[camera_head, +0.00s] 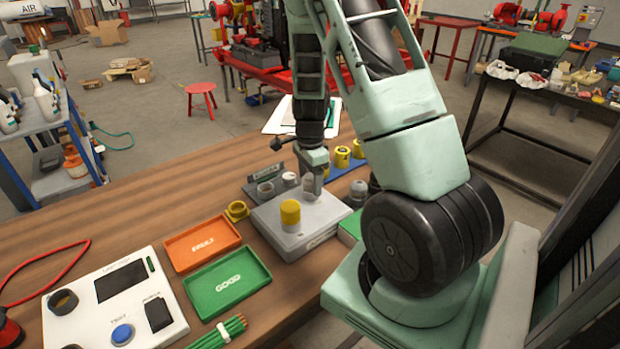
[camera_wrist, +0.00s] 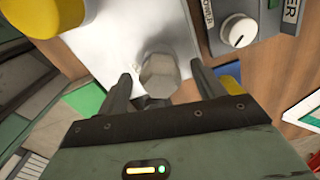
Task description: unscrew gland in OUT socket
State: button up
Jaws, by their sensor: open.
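A grey hex-shaped gland (camera_wrist: 160,74) stands on the pale grey box in the wrist view. In the head view the grey box (camera_head: 318,222) sits on the wooden bench, with the gland (camera_head: 312,187) at its far part. My gripper (camera_head: 314,178) is pointing down over it. In the wrist view its two fingers are spread, one on each side of the gland, with gaps showing. A yellow cap (camera_head: 290,213) stands on the near part of the box and also shows in the wrist view (camera_wrist: 40,15). No OUT marking is readable, and the gland's thread is hidden.
An orange FAULT tray (camera_head: 202,262) and a green GOOD tray (camera_head: 246,276) lie left of the box. A white test panel (camera_head: 78,318) is at the front left. A labelled panel with a knob (camera_wrist: 238,34) is close by. The left bench is mostly clear.

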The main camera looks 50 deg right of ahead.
jog(key=c, duration=1.1)
jog(key=shift+o, duration=0.3)
jog(key=n, duration=0.4)
jog(key=shift+f+b, duration=0.1)
jog(key=shift+b, duration=0.3)
jog(key=n, duration=0.5)
jog(key=shift+b, duration=0.3)
jog(key=o, duration=1)
jog(key=shift+o, duration=0.2)
